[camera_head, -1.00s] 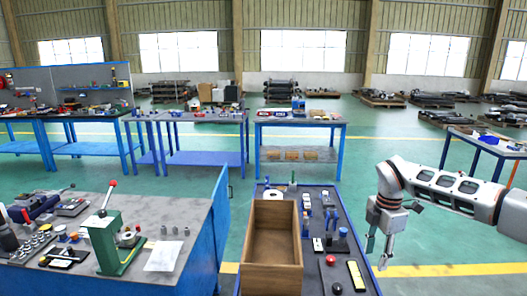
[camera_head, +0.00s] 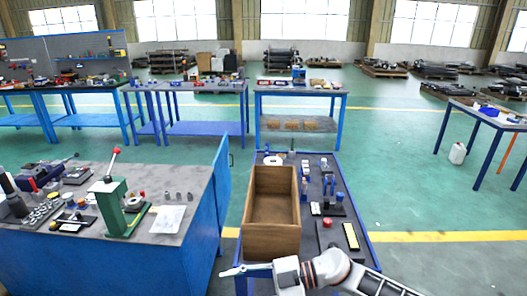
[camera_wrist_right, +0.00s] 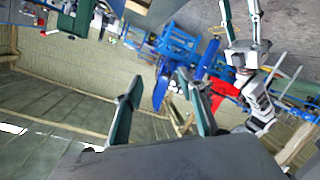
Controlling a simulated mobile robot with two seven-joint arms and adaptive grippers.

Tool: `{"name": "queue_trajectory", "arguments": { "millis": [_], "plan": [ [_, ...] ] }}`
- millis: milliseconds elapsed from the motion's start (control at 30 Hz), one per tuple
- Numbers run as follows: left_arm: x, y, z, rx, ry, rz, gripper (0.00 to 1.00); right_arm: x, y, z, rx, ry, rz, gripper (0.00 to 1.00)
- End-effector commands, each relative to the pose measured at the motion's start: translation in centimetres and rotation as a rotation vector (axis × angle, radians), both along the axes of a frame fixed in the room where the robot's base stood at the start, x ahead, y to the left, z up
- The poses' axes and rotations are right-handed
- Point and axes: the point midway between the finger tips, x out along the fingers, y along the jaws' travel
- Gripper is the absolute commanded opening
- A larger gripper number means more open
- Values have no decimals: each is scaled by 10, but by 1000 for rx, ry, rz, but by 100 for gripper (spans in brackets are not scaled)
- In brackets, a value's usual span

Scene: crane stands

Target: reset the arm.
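My right arm comes in from the bottom right of the head view. Its gripper (camera_head: 240,270) points left, in front of the near end of the wooden box (camera_head: 272,243), and is seen edge-on. In the right wrist view its two dark fingers (camera_wrist_right: 163,100) stand apart with nothing between them, so it is open. A white arm with a two-fingered gripper (camera_wrist_right: 241,20), which looks like my left one, shows at the top right of that view. Its fingers are spread and empty. My left gripper is outside the head view.
The box stands on a blue-edged table (camera_head: 365,240) with small parts to its right. A grey workbench (camera_head: 190,225) with a green press (camera_head: 115,205) stands at the left. More tables stand behind.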

Motion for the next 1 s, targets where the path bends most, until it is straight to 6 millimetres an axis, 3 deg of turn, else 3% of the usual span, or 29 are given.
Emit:
{"name": "queue_trajectory", "arguments": {
  "millis": [67, 167, 300, 433, 567, 667, 800, 1000],
  "plan": [
    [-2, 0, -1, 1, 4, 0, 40, -7, 13, 11, 130, 17, -86, 40],
    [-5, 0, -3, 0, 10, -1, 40, -3, 15, 24, 262, 37, -224, 40],
    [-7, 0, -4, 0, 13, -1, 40, 10, -5, 26, 386, 81, -453, 40],
    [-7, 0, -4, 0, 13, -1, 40, 20, -40, 8, 435, 143, -688, 40],
    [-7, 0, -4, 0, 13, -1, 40, 21, -89, -28, 419, 223, -926, 40],
    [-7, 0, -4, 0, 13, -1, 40, 10, -132, -67, 364, 296, -1100, 40],
    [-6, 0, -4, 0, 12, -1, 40, -27, -194, -129, 236, 415, -1315, 40],
    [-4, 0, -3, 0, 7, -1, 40, -99, -262, -197, 35, 563, -1504, 40]
  ]
}}
